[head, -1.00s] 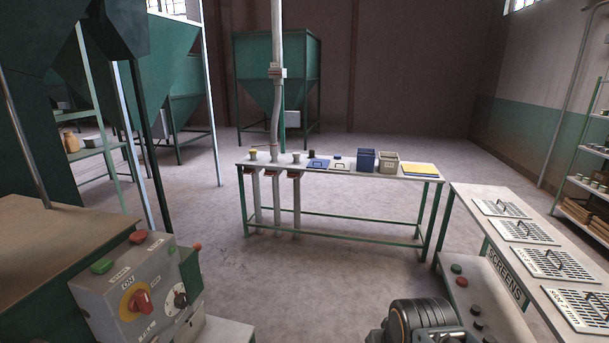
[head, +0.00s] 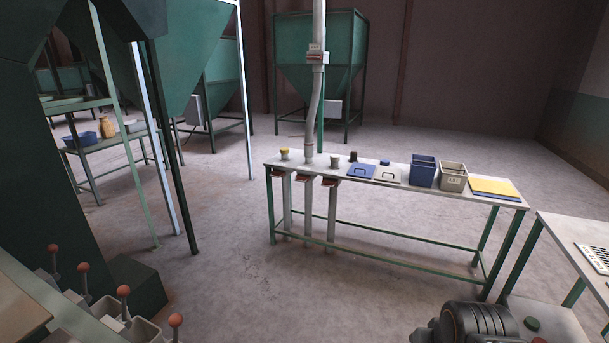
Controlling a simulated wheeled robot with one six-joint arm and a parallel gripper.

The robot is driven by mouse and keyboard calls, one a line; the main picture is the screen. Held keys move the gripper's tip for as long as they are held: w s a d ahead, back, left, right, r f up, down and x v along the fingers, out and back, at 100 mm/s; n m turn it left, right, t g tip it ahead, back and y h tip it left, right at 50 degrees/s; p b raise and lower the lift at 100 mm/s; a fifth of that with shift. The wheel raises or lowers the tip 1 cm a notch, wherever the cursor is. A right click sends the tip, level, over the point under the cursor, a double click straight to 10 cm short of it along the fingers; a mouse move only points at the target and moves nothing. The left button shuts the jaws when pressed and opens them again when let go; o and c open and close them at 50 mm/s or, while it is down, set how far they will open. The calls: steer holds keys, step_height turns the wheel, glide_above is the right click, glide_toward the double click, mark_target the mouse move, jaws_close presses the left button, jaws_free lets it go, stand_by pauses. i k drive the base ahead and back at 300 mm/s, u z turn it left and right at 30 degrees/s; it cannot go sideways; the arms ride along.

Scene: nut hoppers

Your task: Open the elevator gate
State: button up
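In the head view, a pale vertical pipe (head: 318,105) comes down to the far bench. A small labelled slide gate with a red-brown edge (head: 317,57) sits on the pipe at its upper part. Below the bench top hang three similar red-edged gates, the left one (head: 279,172), the middle one (head: 303,181) and the right one (head: 330,182). I cannot read their labels, so I cannot tell which is the elevator gate. Part of my dark arm shows at the bottom right, well short of the bench. My gripper's fingers are not in view.
The bench (head: 400,190) holds cups, a blue bin (head: 424,170), a grey bin (head: 453,177) and yellow sheets (head: 494,187). Several red-knobbed levers (head: 123,291) stand at lower left. A screens table (head: 565,235) is at right. The floor (head: 220,240) before the bench is clear.

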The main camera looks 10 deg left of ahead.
mark_target(301, 177)
steer(key=u, duration=0.35)
steer(key=i, duration=3.05)
steer(key=u, duration=2.15)
steer(key=i, duration=0.9)
steer(key=z, duration=1.95)
